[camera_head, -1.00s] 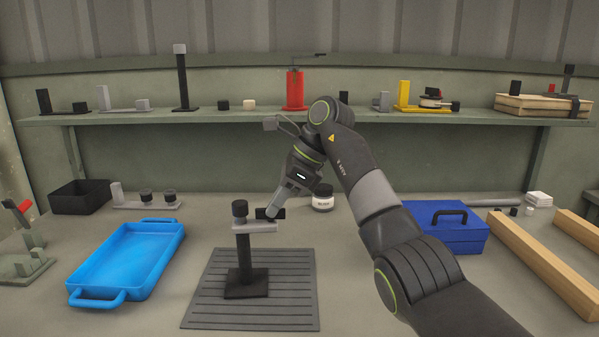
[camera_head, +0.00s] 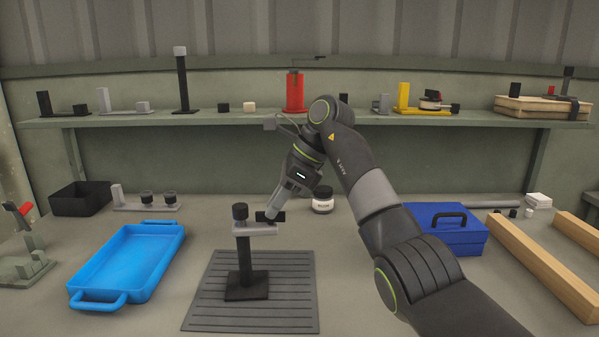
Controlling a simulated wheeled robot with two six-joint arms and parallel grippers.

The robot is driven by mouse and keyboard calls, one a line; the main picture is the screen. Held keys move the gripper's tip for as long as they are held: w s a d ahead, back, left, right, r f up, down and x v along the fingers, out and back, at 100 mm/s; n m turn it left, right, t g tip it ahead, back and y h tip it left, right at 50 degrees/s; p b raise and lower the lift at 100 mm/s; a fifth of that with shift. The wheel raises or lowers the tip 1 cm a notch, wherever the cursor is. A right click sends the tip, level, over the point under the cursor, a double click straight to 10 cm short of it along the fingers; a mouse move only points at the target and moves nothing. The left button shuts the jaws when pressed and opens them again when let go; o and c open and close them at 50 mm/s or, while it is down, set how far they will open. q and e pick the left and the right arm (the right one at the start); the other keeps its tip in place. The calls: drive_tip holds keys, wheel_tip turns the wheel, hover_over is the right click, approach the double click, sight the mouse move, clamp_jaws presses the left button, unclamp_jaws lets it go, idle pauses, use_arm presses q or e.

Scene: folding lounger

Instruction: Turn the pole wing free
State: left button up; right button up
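A black pole (camera_head: 246,262) with a dark knob on top stands upright on a square black base, on the ribbed grey mat. A short light-grey wing (camera_head: 262,229) sticks out from the pole's upper part to the right. A small black block shows at the wing's outer end; I cannot tell whether it belongs to the wing or to my fingers. My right gripper (camera_head: 270,214) comes down at a slant from the upper right and meets the wing's outer end. Its fingertips are too small and overlapped to show whether they are closed. My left gripper is out of view.
A blue tray (camera_head: 75,273) lies left of the ribbed mat (camera_head: 210,300). A white-lidded jar (camera_head: 323,203) stands behind my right arm's wrist. A blue toolbox (camera_head: 462,238) and wooden beams (camera_head: 545,265) lie to the right. A loaded shelf (camera_head: 300,118) runs along the back.

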drive_tip(key=shift+r+p, duration=1.95)
drive_tip(key=shift+r, duration=0.7)
